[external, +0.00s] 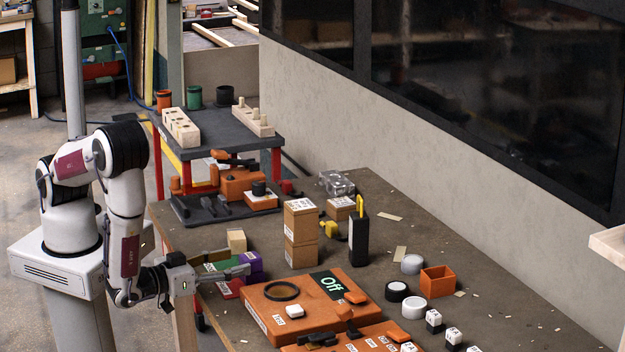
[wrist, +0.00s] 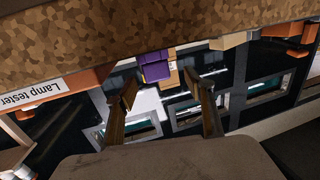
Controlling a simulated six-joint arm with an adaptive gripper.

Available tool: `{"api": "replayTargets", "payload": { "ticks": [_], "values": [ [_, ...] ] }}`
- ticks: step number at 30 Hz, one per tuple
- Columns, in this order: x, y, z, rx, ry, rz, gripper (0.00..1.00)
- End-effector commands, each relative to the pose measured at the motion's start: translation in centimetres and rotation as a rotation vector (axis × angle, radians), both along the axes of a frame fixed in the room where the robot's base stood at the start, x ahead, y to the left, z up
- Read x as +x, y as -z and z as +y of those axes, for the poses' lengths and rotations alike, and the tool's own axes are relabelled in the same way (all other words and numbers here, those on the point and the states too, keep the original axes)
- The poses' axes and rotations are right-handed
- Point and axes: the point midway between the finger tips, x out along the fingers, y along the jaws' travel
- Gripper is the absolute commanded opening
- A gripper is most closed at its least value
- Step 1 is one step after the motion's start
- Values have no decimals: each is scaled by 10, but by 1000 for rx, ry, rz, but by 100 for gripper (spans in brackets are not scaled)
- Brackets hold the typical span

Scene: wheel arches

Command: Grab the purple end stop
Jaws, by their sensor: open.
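The purple end stop (external: 251,262) is a small purple block at the left edge of the table, partly hidden by my gripper in the external view. It also shows in the wrist view (wrist: 154,66), just beyond the fingertips and roughly between them. My gripper (external: 240,263) is open, reaching in from the left at a low height, its fingers pointing toward the purple block. In the wrist view the two fingers (wrist: 162,84) are spread with nothing between them. I cannot tell exactly how far the fingertips are from the block.
A beige block (external: 236,241), a green piece (external: 216,266) and a red piece (external: 230,288) sit close around my gripper. Stacked cardboard boxes (external: 301,235) stand to the right. An orange panel (external: 305,302) lies in front. The tabletop behind the boxes is partly clear.

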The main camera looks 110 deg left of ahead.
Motion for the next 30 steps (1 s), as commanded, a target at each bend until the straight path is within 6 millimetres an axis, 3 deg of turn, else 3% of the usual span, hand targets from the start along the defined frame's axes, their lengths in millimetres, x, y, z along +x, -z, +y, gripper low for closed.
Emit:
{"api": "replayTargets", "payload": {
  "ticks": [10,30],
  "values": [
    [4,0,4,0,-2,0,53],
    [33,0,39,0,-1,0,53]
  ]
}}
